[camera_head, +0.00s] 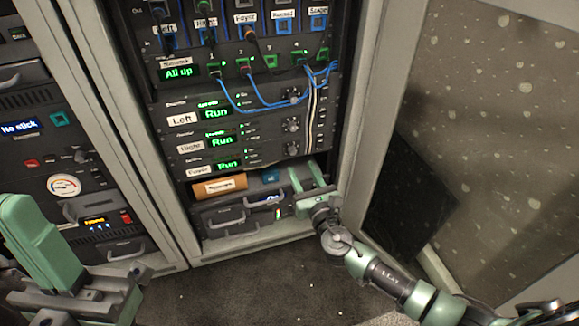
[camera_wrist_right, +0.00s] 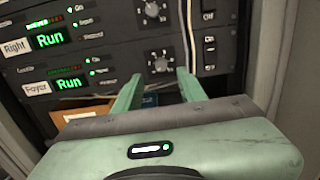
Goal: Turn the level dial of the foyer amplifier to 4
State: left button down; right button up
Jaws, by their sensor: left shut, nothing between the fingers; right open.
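The foyer amplifier (camera_head: 200,171) is the lowest of three stacked amplifiers in the open rack. Its green display reads Run, and its Foyer label (camera_wrist_right: 36,88) shows in the right wrist view. Its round dark level dial (camera_wrist_right: 160,64) has markings around it, too small to read, and also shows in the head view (camera_head: 291,148). My right gripper (camera_head: 306,172) is open and empty just below the dial. In the right wrist view its fingertips (camera_wrist_right: 158,78) lie either side of and below the dial, apparently not touching it. My left gripper (camera_head: 22,212) is shut and empty at the lower left.
The Left (camera_head: 182,118) and Right (camera_head: 190,147) amplifiers sit above, with similar dials. Blue cables (camera_head: 262,107) hang across the rack's upper part. An open door (camera_head: 480,130) stands at the right.

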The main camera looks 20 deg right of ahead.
aim_at(293, 153)
jog(key=w+b, duration=0.2)
jog(key=w, duration=0.5)
grip_shut()
